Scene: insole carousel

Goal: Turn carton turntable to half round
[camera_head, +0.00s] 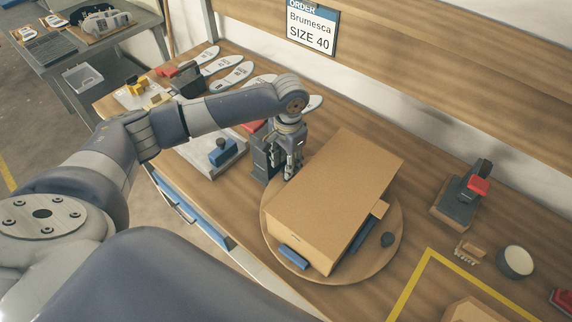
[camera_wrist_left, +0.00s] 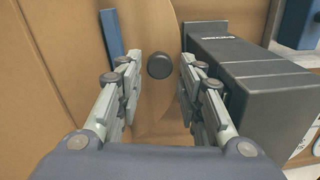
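The carton turntable (camera_head: 365,264) is a round wooden disc on the bench, and a closed brown carton (camera_head: 335,190) lies on it. One dark knob (camera_head: 388,240) stands on the disc's right side. Another dark knob (camera_wrist_left: 159,67) shows in the left wrist view near the disc's edge. My left gripper (camera_head: 292,168) points down at the disc's far left edge, beside the carton. In the left wrist view its fingers (camera_wrist_left: 157,100) are apart, with that knob in the gap between them; I see no contact. My right gripper is not in view.
A dark box-shaped device (camera_wrist_left: 250,85) stands close to the right finger in the left wrist view. Blue strips (camera_head: 293,257) sit along the carton. A stamp-like tool (camera_head: 462,195) and a round cup (camera_head: 515,262) stand to the right. Insoles (camera_head: 230,75) lie at the back left.

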